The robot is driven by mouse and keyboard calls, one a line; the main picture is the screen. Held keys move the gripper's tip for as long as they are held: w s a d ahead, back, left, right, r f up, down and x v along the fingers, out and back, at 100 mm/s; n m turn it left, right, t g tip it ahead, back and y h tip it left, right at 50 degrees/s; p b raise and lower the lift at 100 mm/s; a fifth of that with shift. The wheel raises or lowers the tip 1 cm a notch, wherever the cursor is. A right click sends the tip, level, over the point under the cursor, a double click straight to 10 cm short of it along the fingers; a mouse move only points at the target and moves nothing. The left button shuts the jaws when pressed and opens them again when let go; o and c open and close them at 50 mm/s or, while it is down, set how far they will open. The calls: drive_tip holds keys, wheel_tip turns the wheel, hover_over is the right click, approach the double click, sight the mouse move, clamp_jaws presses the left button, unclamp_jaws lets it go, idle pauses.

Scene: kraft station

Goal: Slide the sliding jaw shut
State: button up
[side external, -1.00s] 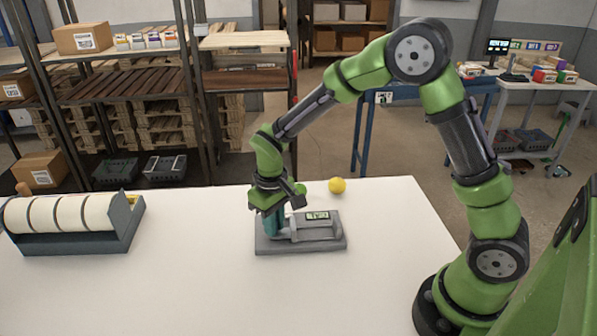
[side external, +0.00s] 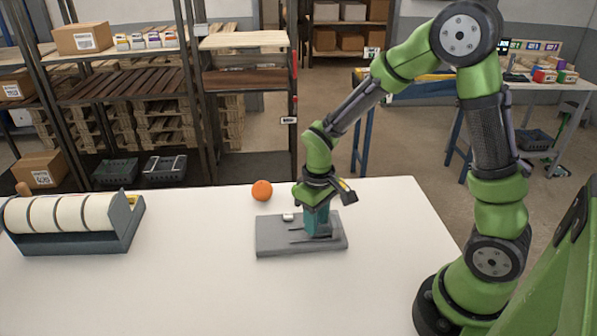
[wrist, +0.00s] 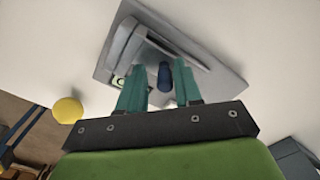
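A grey clamp fixture (side external: 275,241) lies flat on the white table. A dark blue upright post (wrist: 165,77), perhaps the sliding jaw's handle, stands between my teal fingers. My gripper (side external: 318,228) points down over the right half of the fixture and hides the parts there. The wrist view shows my gripper (wrist: 160,82) open, with the post nearer the right finger and a gap on the left. Contact cannot be told.
An orange ball (side external: 262,190) sits behind the fixture. A rack of white rolls (side external: 70,220) stands at the table's left. The table front is clear.

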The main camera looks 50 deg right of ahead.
drive_tip(key=shift+o, duration=0.3)
drive_tip(key=shift+a, duration=0.1)
drive_tip(key=shift+r, duration=0.3)
wheel_tip(320, 180, up, 16)
drive_tip(key=shift+r, duration=0.15)
drive_tip(key=s+a+r+m+t+y, duration=0.1)
drive_tip(key=s+m+t, duration=0.1)
drive_tip(key=s, duration=0.3)
drive_tip(key=s+a+r+m+t+y, duration=0.1)
drive_tip(key=s+a+r+m+t, duration=0.1)
drive_tip(key=s+t, duration=0.3)
drive_tip(key=shift+s, duration=0.2)
drive_tip(key=shift+r, duration=0.1)
idle(0.7)
